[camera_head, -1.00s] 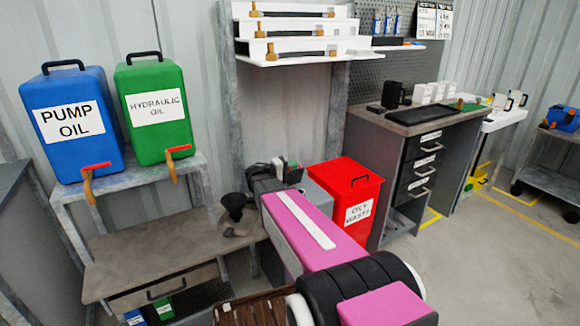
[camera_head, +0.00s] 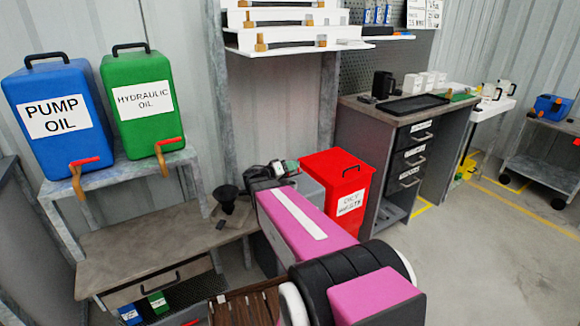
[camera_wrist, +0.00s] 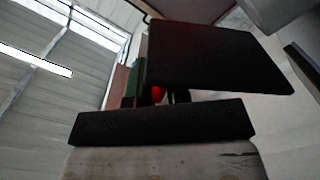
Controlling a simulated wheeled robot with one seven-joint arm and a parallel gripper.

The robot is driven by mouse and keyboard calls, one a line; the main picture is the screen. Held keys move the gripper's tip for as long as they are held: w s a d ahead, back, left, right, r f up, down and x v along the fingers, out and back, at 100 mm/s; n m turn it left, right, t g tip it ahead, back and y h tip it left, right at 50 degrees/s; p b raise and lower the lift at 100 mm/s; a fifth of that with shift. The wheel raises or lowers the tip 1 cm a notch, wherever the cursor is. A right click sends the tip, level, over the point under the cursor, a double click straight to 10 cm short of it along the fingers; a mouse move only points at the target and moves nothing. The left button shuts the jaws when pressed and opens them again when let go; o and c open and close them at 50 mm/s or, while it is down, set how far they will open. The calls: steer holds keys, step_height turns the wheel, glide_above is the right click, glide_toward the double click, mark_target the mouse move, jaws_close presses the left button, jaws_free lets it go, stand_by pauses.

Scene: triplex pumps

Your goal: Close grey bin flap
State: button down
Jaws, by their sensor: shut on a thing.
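The grey bin (camera_head: 311,190) stands beside the red bin in the head view, mostly hidden behind my pink arm. Its flap cannot be made out clearly there. My gripper (camera_head: 284,168) is at the far end of my arm, close to the grey bin. In the wrist view, a dark plate (camera_wrist: 215,58) and a dark bar (camera_wrist: 165,122) stand close in front of the camera, above a worn grey surface. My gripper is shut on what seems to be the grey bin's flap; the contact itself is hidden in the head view.
The red bin (camera_head: 338,190) with a handled lid stands just right of the grey bin. A black funnel (camera_head: 228,198) stands on the low bench (camera_head: 150,250) to the left. A drawer cabinet (camera_head: 395,150) is behind at right. Open floor (camera_head: 490,260) lies to the right.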

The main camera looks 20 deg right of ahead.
steer(key=shift+s+r, duration=0.1)
steer(key=shift+s, duration=0.4)
steer(key=c, duration=1.2)
jaws_free()
steer(key=shift+d, duration=0.1)
steer(key=shift+w, duration=0.1)
steer(key=shift+r, duration=0.55)
steer(key=r, duration=0.1)
steer(key=a+r, duration=0.1)
steer(key=r, duration=0.1)
steer(key=shift+s+r, duration=0.2)
steer(key=shift+r, duration=0.1)
steer(key=s+a+r, duration=0.2)
steer(key=a+r, duration=0.4)
steer(key=a, duration=0.4)
steer(key=shift+s+a, duration=0.15)
steer(key=shift+s, duration=0.2)
steer(key=shift+r, duration=0.1)
